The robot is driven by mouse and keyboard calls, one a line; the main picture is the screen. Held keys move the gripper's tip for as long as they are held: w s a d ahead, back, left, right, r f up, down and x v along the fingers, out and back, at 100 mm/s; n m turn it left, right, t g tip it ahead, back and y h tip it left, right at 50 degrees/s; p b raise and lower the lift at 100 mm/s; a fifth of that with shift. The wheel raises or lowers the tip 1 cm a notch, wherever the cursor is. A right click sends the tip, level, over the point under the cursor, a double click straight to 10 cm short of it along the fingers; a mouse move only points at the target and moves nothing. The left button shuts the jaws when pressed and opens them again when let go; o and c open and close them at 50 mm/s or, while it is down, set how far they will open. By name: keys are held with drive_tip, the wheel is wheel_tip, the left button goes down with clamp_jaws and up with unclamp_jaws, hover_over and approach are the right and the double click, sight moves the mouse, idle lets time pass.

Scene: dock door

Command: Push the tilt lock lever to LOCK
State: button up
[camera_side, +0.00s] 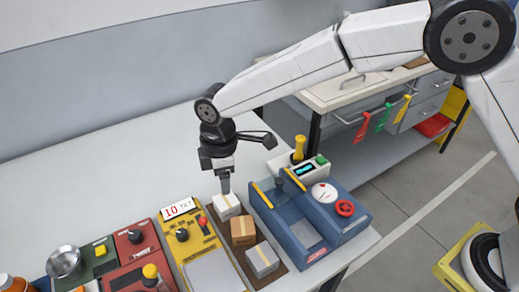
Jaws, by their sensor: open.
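The yellow tilt panel (214,270) lies at the front middle, with a white sign reading "10 TILT" (178,208) at its far end. It carries a black knob (182,235) and a small red-tipped lever (203,222), which looks like the tilt lock lever. The LOCK marking is too small to read, so I cannot tell the lever's setting. My gripper (225,188) points down, open, above or just behind a white box. It is to the right of the red-tipped lever and apart from it. Its fingers look narrow from this side.
A dark tray right of the panel holds a white box (226,206), a brown box (243,231) and another pale box (262,260). A blue unit (307,238) with yellow handles stands further right. A red unit (134,241) is left. The table behind is clear.

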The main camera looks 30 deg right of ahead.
sight(202, 218)
drive_tip(key=a+n, duration=0.1)
drive_tip(key=a, duration=0.3)
drive_tip(key=s+a+f+n, duration=0.1)
drive_tip(key=a, duration=0.1)
drive_tip(key=shift+a+n, duration=0.25)
drive_tip(key=shift+n, duration=0.05)
drive_tip(key=shift+f, duration=0.1)
drive_tip(key=shift+f, duration=3.8)
clamp_jaws()
